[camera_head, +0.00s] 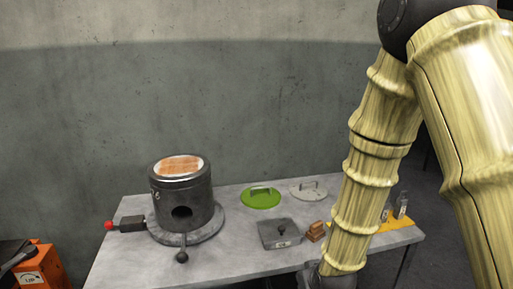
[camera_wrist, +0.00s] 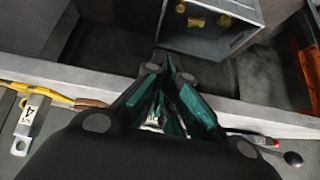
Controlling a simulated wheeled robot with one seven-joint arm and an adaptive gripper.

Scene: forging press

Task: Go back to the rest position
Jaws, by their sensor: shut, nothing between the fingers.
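My gripper (camera_wrist: 166,75) is in the middle of the wrist view, its two dark fingers with green inner sides drawn together and nothing held between them. In the head view my arm comes down on the right, in front of the table's right part, and its lower end leaves the picture at the bottom. The gripper's fingers cannot be made out there. The grey table (camera_head: 120,255) stands against the wall. In the wrist view the table's pale edge (camera_wrist: 60,72) runs across, close to the fingers.
A dark cylindrical furnace (camera_head: 183,205) stands on the table. A green lid (camera_head: 261,198), a grey lid (camera_head: 309,189), a grey box (camera_head: 280,234) and brown blocks (camera_head: 316,231) are to its right. A grey bin (camera_wrist: 205,40) with yellow pieces lies beyond the edge. A tag marked 4 (camera_wrist: 28,118) is left.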

